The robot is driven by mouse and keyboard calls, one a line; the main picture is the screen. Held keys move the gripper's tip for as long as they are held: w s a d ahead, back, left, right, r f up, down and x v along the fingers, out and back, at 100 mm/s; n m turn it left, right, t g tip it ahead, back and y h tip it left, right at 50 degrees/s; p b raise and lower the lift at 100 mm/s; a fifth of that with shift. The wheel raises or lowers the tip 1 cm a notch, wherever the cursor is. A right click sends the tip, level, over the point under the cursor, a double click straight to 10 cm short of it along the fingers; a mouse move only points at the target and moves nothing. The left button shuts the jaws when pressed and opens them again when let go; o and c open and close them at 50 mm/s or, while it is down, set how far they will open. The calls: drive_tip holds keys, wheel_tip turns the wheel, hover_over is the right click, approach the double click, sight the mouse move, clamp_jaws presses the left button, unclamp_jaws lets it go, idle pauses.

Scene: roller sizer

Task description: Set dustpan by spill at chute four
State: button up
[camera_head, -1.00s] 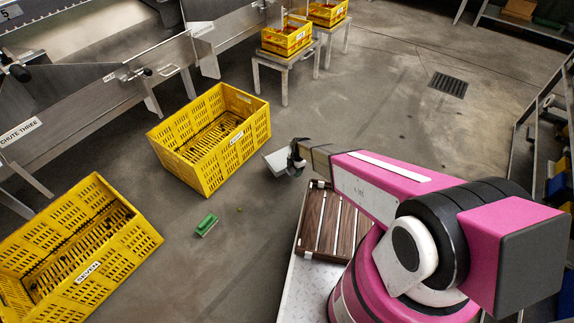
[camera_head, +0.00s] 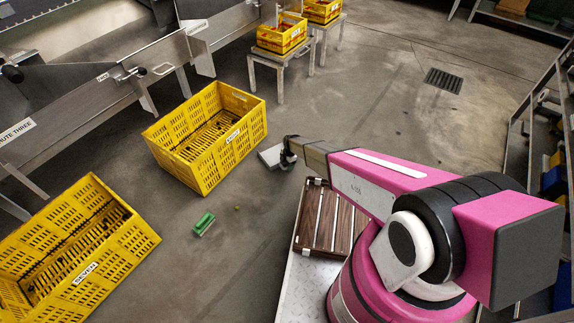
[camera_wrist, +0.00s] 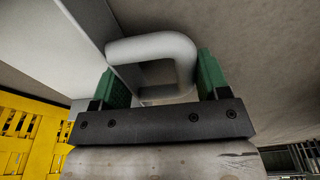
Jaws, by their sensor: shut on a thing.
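The dustpan (camera_head: 270,157) is pale grey and hangs at my gripper (camera_head: 287,153), just right of the middle yellow crate in the head view. In the wrist view my gripper (camera_wrist: 163,85) has its green fingers on either side of the dustpan's thick grey loop handle (camera_wrist: 150,48). The flat pan spreads to the left there. I cannot tell whether the pan touches the floor. A small round greenish thing (camera_head: 237,208) lies on the floor. A chute sign at left reads "three"; I cannot make out a chute four sign or a clear spill.
Yellow crates stand on the floor, one in the middle (camera_head: 207,137) and one at lower left (camera_head: 78,250). A green brush-like item (camera_head: 204,224) lies between them. Smaller yellow crates sit on metal stands (camera_head: 282,57). Open floor with a drain (camera_head: 443,81) lies right; shelving stands far right.

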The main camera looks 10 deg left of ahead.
drive_tip(key=shift+f, duration=0.15)
drive_tip(key=o, duration=1.1)
wheel_tip(320, 180, up, 12)
drive_tip(key=w+d, duration=0.1)
drive_tip(key=s+d+r+m, duration=0.3)
drive_tip(key=d+r+m, duration=0.3)
drive_tip(key=d+r, duration=0.45)
drive_tip(key=s+d+r+m, duration=0.3)
drive_tip(key=d+r+m, duration=0.3)
drive_tip(key=d+r, duration=0.5)
drive_tip(key=s+d+r+m, duration=0.7)
drive_tip(key=d+r, duration=0.1)
drive_tip(key=r, duration=0.2)
drive_tip(key=s+d+r+m+t+h, duration=0.1)
drive_tip(key=s+d+r+m, duration=0.7)
drive_tip(key=d+r, duration=0.1)
drive_tip(key=shift+d+r, duration=0.15)
drive_tip(key=shift+r, duration=0.2)
